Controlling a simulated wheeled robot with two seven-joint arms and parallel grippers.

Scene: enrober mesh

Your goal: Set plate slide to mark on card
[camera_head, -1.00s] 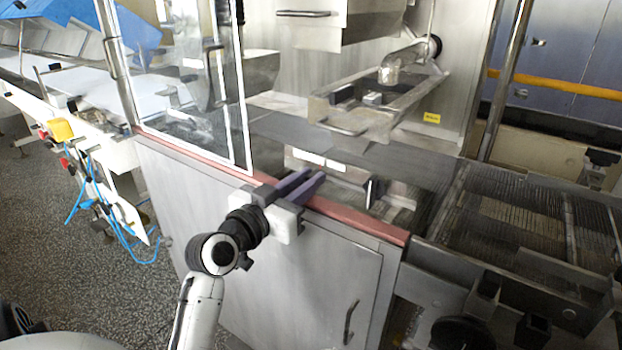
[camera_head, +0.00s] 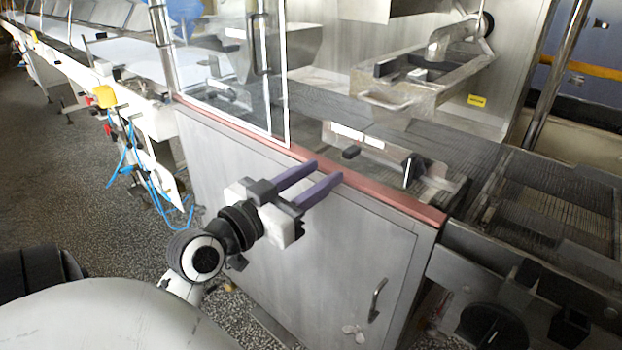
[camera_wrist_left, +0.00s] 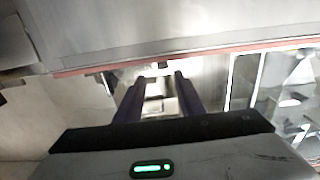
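A metal slide unit (camera_head: 388,160) sits inside the machine, just behind the red front rail. It carries a black knob (camera_head: 351,152) and an upright dark lever (camera_head: 411,170). A white strip (camera_head: 357,135), perhaps the card, lies along its back; I cannot make out a mark on it. My left gripper (camera_head: 326,172) is open and empty, its two purple fingers at the red rail, left of and apart from the lever. In the left wrist view the fingers (camera_wrist_left: 158,82) are apart with nothing gripped between them. My right gripper is not in view.
The red rail (camera_head: 385,190) tops a steel cabinet with a door handle (camera_head: 377,300). A clear guard panel (camera_head: 235,75) stands on the left. A metal tray with a handle (camera_head: 385,100) hangs above the slide unit. A mesh belt (camera_head: 545,210) lies to the right.

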